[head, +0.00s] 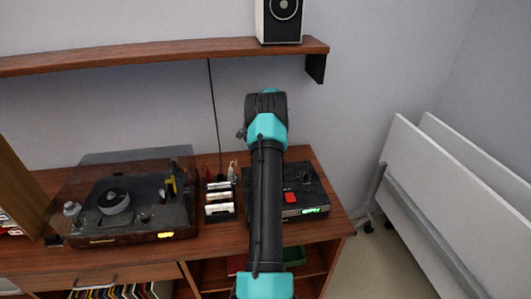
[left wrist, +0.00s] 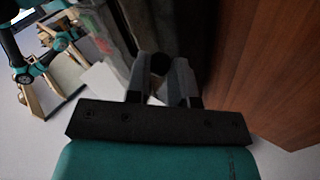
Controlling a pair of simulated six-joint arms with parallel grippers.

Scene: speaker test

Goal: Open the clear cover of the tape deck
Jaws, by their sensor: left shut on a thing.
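A dark deck with a round reel or platter (head: 116,201) stands on the left of the wooden cabinet top. Its see-through cover (head: 95,170) shows around and above it. A second black deck (head: 309,199), with a red patch and a green display, sits at the right, partly hidden behind a black and teal arm of mine. No fingertips show in the head view. In the left wrist view my left gripper (left wrist: 160,82) is shut on a dark round piece (left wrist: 160,64); I cannot tell what it belongs to.
Several small items stand in a dark holder (head: 220,203) between the decks. A wooden shelf (head: 160,53) with a speaker (head: 281,22) is above. White folded panels (head: 455,190) lean at right. A wood surface (left wrist: 268,65) lies close beside the gripper in the left wrist view.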

